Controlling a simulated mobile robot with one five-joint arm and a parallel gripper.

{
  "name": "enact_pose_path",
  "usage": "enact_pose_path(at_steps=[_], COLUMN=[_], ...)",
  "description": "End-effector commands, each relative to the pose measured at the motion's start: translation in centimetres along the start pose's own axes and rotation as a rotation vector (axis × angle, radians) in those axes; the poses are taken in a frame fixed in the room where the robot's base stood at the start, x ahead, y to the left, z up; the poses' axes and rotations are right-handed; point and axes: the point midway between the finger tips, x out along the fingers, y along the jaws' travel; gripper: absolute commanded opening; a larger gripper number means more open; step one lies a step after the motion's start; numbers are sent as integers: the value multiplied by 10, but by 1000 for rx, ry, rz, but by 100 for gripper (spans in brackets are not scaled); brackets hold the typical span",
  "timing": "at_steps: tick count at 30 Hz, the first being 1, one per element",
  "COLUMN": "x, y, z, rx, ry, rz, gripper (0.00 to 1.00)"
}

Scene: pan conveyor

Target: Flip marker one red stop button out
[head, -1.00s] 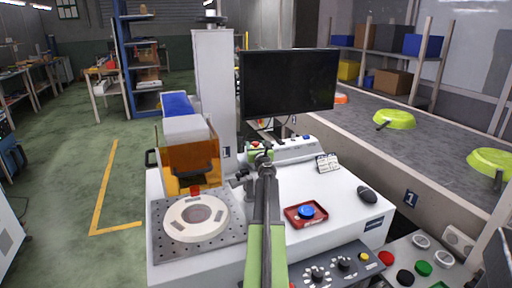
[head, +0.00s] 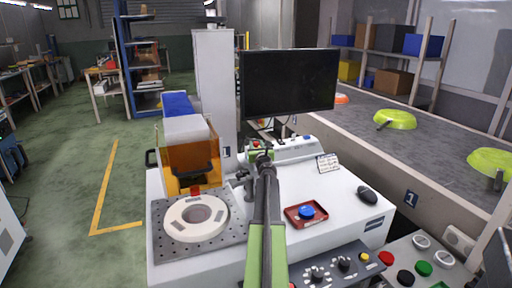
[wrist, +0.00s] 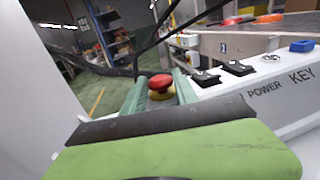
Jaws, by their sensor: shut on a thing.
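The red stop button (wrist: 160,83) shows in the wrist view as a red cap on a yellow base, with green strips on either side. My gripper (head: 265,156) reaches forward over the machine to this box. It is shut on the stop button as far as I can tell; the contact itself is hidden. A marker with a 1 (head: 227,153) is on the machine just left of the box.
A black monitor (head: 289,82) stands behind the gripper. A control panel (head: 296,147) with switches adjoins the button on the right. A blue button in a red tray (head: 306,213), a mouse (head: 368,194) and an orange guard (head: 190,155) are nearby. A conveyor (head: 440,148) carries green pans at right.

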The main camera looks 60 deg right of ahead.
Motion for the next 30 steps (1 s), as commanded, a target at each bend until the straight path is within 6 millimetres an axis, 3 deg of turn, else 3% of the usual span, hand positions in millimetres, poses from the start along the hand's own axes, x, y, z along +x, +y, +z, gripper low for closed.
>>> enact_pose_path(at_steps=[20, 27, 30], x=[0, 0, 0], y=[2, 2, 2], z=[0, 21, 19], rx=[0, 0, 1], ry=[0, 0, 0], rz=[5, 5, 5], gripper=[0, 0, 0])
